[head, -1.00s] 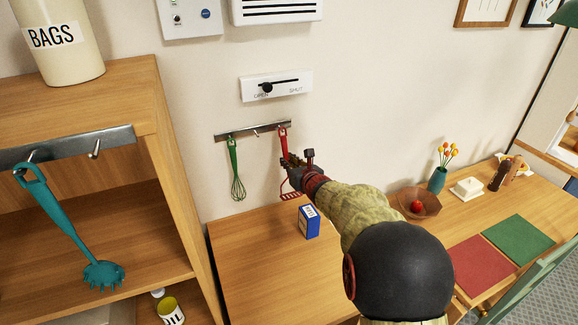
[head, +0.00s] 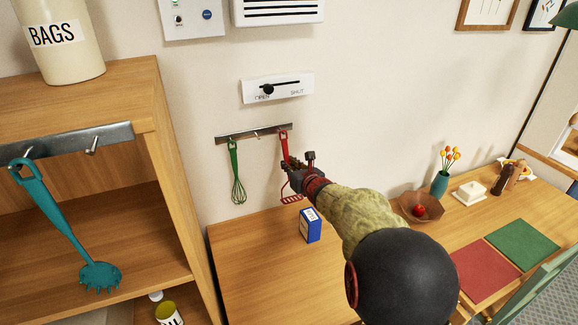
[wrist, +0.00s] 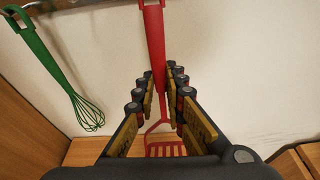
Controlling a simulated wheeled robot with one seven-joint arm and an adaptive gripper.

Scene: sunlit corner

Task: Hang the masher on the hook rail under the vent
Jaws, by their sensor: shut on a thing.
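The red masher (head: 284,146) hangs down at the right end of the hook rail (head: 238,136) on the wall, with its handle top at the rail. It also shows in the wrist view (wrist: 155,45), upright, its slotted head low between the fingers. My gripper (head: 291,169) is shut on the masher's lower handle; its fingers (wrist: 162,92) stand on both sides of it in the wrist view. I cannot tell whether the masher's hole is around the hook. The vent (head: 278,10) is on the wall above the rail, with an open/shut slider plate (head: 278,86) between them.
A green whisk (head: 236,172) hangs at the rail's left end; the middle hook is bare. A blue box (head: 310,225) stands on the table below. A teal pasta server (head: 62,220) hangs on another rail (head: 90,140) at the left shelf.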

